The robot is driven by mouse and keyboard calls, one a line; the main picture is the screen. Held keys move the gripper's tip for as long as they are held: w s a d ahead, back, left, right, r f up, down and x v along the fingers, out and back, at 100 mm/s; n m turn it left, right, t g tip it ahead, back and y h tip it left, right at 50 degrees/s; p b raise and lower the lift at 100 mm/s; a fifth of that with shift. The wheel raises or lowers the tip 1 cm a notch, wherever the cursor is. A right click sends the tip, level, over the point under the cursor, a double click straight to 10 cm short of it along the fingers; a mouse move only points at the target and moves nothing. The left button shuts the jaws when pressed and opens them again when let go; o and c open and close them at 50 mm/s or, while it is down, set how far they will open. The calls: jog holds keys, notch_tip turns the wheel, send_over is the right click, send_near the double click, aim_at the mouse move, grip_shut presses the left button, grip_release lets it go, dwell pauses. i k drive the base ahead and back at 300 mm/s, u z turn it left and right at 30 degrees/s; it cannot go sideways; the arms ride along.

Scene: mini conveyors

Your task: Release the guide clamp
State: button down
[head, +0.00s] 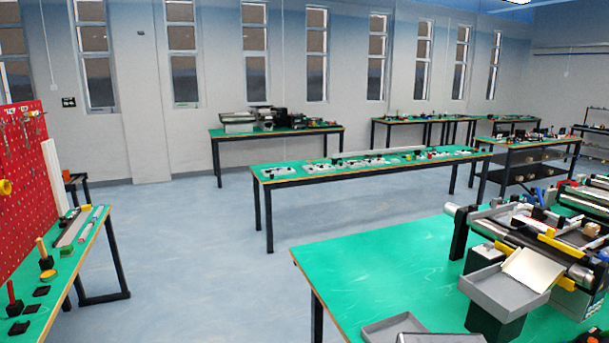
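A mini conveyor (540,240) stands on the green-topped table at the right. It has a silver roller end (580,275) and yellow bars (560,244) along its side. Black and red parts sit on top of it, too small to tell apart. I cannot tell which of these parts is the guide clamp, or whether it is tight or loose. A grey tray (506,290) with a tilted pale plate (533,268) stands at the conveyor's near end. My gripper is not in view.
The green table (365,262) is bare on its left part. Another grey tray (392,328) lies at its front edge. A bench (75,240) with tools stands at the left below a red pegboard (25,190). Open blue floor (190,255) lies between. More tables stand behind.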

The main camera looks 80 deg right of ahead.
aim_at(538, 190)
jog(key=u, duration=0.7)
jog(key=k, duration=0.15)
jog(key=z, duration=2.95)
jog(key=i, duration=2.45)
